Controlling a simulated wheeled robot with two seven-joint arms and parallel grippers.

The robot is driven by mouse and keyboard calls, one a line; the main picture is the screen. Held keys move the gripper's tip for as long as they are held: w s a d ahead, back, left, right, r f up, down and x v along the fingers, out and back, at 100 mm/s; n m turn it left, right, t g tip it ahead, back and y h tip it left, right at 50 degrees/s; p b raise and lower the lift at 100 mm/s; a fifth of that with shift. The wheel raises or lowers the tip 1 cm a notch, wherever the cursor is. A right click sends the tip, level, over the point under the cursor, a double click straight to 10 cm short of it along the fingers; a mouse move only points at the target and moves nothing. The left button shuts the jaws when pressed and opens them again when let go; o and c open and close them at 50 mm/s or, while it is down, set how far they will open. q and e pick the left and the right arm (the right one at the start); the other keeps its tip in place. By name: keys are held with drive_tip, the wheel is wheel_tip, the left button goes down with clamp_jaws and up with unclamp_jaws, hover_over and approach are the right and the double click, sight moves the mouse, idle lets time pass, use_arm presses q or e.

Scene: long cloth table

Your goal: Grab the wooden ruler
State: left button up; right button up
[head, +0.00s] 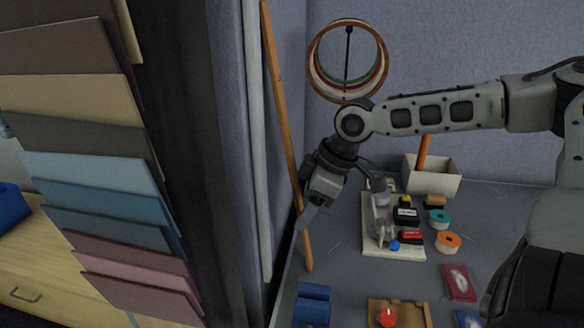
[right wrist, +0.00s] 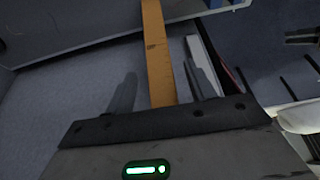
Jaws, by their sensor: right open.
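The wooden ruler (head: 284,130) is a long, thin orange-brown strip. It stands nearly upright, leaning at the wall corner left of the table in the head view. My right gripper (head: 303,218) is at the ruler's lower part, its fingers pointing down and left. In the right wrist view the ruler (right wrist: 157,45) runs between the two spread fingers of the open right gripper (right wrist: 160,88). There is a gap on each side, and the fingers are not closed on it. My left gripper does not show.
A pale upright strip (head: 254,150) stands just left of the ruler. The grey cloth table (head: 335,255) holds a white board (head: 375,251) with small items, tape rolls, a box (head: 433,176) and a blue object (head: 311,306). Hoops (head: 313,62) hang on the wall. Coloured panels (head: 70,135) stand left.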

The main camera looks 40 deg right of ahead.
drive_tip(key=c, duration=0.9)
drive_tip(key=shift+c, duration=0.9)
